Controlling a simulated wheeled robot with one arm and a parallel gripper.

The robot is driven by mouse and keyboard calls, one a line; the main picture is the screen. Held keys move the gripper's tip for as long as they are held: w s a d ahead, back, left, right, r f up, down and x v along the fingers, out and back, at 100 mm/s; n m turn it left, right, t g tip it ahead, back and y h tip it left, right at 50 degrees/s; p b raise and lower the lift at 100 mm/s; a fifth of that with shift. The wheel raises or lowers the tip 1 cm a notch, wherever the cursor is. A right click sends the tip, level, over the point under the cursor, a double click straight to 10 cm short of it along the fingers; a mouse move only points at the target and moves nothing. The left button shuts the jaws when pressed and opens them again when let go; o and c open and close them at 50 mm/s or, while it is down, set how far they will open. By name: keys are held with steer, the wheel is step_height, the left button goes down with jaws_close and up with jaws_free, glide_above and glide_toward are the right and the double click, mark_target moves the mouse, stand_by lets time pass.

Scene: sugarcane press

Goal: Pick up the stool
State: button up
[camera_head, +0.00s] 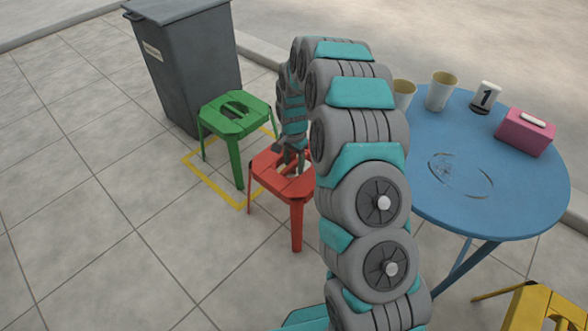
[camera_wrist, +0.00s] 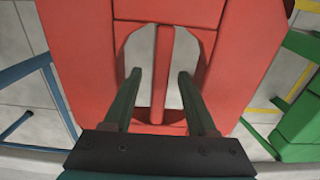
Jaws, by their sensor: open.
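A red stool (camera_head: 297,186) stands upright on the tiled floor in the head view, left of the blue table and partly hidden by my arm. My gripper (camera_head: 290,160) is at its seat, pointing down. In the wrist view the red seat (camera_wrist: 80,60) fills the middle, with openings on both sides of a narrow central bar. My gripper (camera_wrist: 159,90) is open, its two dark fingers on either side of that bar with gaps showing between. I cannot tell how deep the fingertips sit. A green stool (camera_head: 235,115) stands behind the red one, inside a yellow floor marking.
A grey bin (camera_head: 190,70) stands behind the green stool. The round blue table (camera_head: 460,195) at right bears cups (camera_head: 441,92), a number sign (camera_head: 486,97) and a pink box (camera_head: 525,133). A yellow stool (camera_head: 545,308) is at the lower right. The left floor is clear.

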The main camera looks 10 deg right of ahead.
steer(key=shift+f, duration=0.75)
jaws_close()
steer(key=shift+r, duration=0.1)
stand_by(0.8)
